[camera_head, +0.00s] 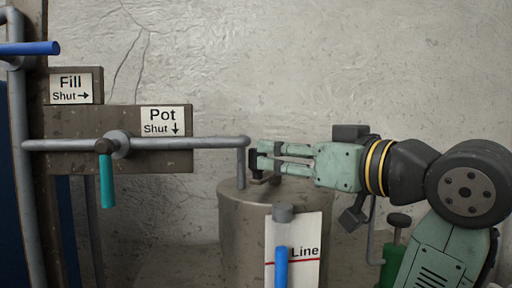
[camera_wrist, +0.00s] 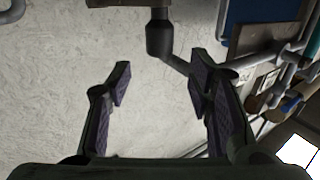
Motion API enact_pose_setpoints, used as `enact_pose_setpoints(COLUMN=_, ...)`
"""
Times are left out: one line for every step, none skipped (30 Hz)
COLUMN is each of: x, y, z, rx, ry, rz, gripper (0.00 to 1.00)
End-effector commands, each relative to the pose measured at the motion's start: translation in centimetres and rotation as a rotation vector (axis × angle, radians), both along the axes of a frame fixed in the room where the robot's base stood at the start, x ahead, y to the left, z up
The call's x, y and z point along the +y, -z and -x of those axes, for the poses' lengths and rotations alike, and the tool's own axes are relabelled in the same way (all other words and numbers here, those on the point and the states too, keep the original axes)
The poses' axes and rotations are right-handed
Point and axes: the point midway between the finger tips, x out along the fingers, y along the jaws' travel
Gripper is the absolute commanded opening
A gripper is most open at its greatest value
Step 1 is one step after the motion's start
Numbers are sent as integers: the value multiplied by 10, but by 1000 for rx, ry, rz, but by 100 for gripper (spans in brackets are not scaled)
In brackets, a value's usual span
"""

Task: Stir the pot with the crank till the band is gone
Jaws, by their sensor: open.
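The pot (camera_head: 235,235) is a grey cylinder below the pipe outlet. A dark crank (camera_head: 262,180) sits on its top, partly hidden by my gripper. In the wrist view the crank's dark upright knob (camera_wrist: 159,35) shows just beyond my fingertips, above the gap between them in the picture. My gripper (camera_head: 268,157) is open, with its fingertips close to the knob at the pot's top. It also shows open and empty in the wrist view (camera_wrist: 160,75). I cannot see into the pot, and I cannot make out a band.
A pipe (camera_head: 195,143) labelled Pot bends down over the pot; its teal handle (camera_head: 107,180) points down. The blue Fill handle (camera_head: 30,48) points right. A Line card (camera_head: 307,268) with a red line and blue handle (camera_head: 281,268) stands before the pot. Wall lies behind.

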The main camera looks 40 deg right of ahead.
Motion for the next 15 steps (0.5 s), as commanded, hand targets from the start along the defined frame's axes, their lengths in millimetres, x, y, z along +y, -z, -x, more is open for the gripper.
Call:
enact_pose_setpoints(x=0, y=-2, z=-12, rx=3, ry=-2, rz=-2, gripper=47)
enact_pose_setpoints(x=0, y=-2, z=-18, rx=2, ry=-3, rz=-2, gripper=47)
enact_pose_setpoints(x=0, y=-1, z=-26, rx=3, ry=-2, rz=-2, gripper=47)
enact_pose_setpoints(x=-1, y=-2, z=-31, rx=3, ry=-1, rz=-3, gripper=47)
enact_pose_setpoints(x=-1, y=-2, z=-36, rx=2, ry=-1, rz=-2, gripper=47)
enact_pose_setpoints(x=0, y=-2, z=-43, rx=3, ry=-2, rz=-2, gripper=47)
enact_pose_setpoints(x=-1, y=-1, z=-48, rx=3, ry=-1, rz=-1, gripper=47)
enact_pose_setpoints(x=-1, y=-1, z=-52, rx=2, ry=-1, rz=-1, gripper=47)
enact_pose_setpoints(x=-1, y=-1, z=-58, rx=2, ry=-1, rz=-1, gripper=47)
enact_pose_setpoints(x=-1, y=-1, z=-61, rx=3, ry=-1, rz=-1, gripper=47)
enact_pose_setpoints(x=-1, y=-1, z=-64, rx=2, ry=0, rz=-1, gripper=47)
enact_pose_setpoints(x=-2, y=-1, z=-67, rx=1, ry=1, rz=-1, gripper=47)
enact_pose_setpoints(x=-2, y=-1, z=-69, rx=1, ry=1, rz=-1, gripper=47)
enact_pose_setpoints(x=-2, y=-1, z=-71, rx=0, ry=1, rz=-1, gripper=47)
enact_pose_setpoints(x=-2, y=-1, z=-73, rx=1, ry=1, rz=-1, gripper=47)
